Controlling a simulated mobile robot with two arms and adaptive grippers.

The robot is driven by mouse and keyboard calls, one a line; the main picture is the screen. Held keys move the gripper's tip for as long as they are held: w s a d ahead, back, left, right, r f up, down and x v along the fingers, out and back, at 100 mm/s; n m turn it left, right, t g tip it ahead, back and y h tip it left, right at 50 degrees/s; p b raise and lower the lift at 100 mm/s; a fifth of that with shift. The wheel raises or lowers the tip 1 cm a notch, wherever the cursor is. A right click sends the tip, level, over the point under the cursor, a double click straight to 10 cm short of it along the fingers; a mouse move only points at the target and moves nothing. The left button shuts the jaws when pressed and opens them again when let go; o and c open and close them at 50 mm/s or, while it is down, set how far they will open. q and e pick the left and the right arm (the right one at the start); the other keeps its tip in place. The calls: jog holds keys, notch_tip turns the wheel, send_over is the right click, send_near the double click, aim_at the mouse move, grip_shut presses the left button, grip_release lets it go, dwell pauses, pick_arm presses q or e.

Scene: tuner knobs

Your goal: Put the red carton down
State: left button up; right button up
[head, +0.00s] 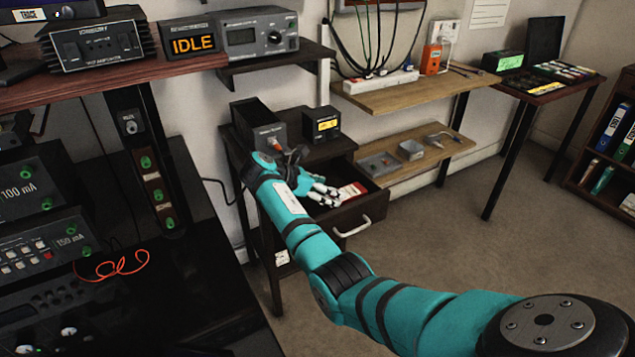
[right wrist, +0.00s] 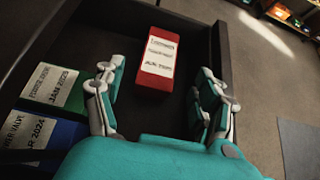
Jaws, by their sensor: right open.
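The red carton (right wrist: 157,63) with a white label lies in the open dark drawer (right wrist: 222,57). It also shows in the head view (head: 350,190), partly hidden by my right gripper. My right gripper (head: 323,192) reaches into the drawer. In the right wrist view its fingers (right wrist: 160,92) are spread open, with the carton just beyond and between them and a visible gap on either side. My left gripper is in neither view.
A green carton (right wrist: 52,88) and a blue carton (right wrist: 42,135) lie at the drawer's left in the right wrist view. The drawer handle (head: 352,228) sticks out in front. A dark box (head: 321,124) stands on the cabinet top above. Open floor lies to the right.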

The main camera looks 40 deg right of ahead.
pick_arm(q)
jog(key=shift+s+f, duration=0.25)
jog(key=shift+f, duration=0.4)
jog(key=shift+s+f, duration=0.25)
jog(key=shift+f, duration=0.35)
pick_arm(e)
jog(key=shift+v, duration=2)
